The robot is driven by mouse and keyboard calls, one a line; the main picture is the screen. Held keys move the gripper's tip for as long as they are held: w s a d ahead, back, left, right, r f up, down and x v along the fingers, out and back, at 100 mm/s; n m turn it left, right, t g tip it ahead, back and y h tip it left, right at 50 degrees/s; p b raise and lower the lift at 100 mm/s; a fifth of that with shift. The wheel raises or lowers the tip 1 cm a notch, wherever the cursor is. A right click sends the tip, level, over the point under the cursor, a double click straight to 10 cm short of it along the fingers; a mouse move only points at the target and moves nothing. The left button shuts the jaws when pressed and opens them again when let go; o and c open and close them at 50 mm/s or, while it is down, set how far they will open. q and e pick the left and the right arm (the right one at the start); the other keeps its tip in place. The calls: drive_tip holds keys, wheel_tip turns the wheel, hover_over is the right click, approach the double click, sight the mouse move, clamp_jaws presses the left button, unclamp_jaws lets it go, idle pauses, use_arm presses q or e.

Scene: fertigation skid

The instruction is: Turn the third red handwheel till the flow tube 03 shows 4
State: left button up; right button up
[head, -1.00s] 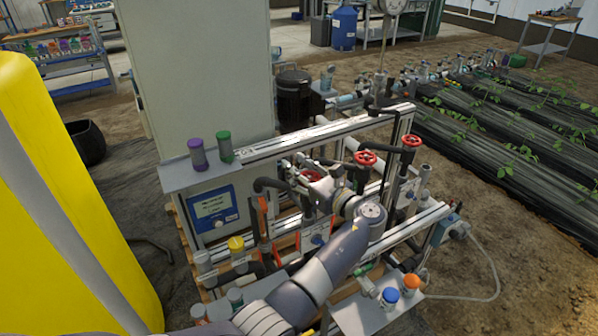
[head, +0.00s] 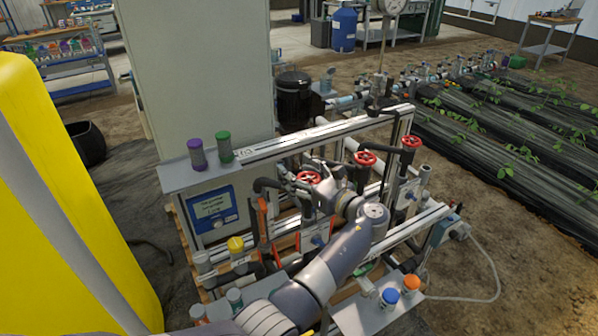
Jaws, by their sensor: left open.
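Three red handwheels show in the head view: a near one (head: 309,177), a middle one (head: 365,158) and a far right one (head: 411,141). I cannot tell from any label which is the third. Whether a finger touches that wheel is unclear. My left arm passes in front of the skid and hides part of its middle. Pale panels below the wheels may carry the flow tubes, but no number or level is readable. My right gripper is out of view.
A grey shelf holds a purple-capped bottle (head: 197,154) and a green-capped bottle (head: 224,147). Blue-capped (head: 389,298) and orange-capped (head: 410,285) bottles stand at the front right. A metal rail (head: 330,132) runs behind the wheels. A yellow tank (head: 70,190) fills the left.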

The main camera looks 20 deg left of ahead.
use_arm(q)
wheel_tip(320, 180, up, 10)
idle(0.5)
drive_tip(key=shift+o, duration=0.3)
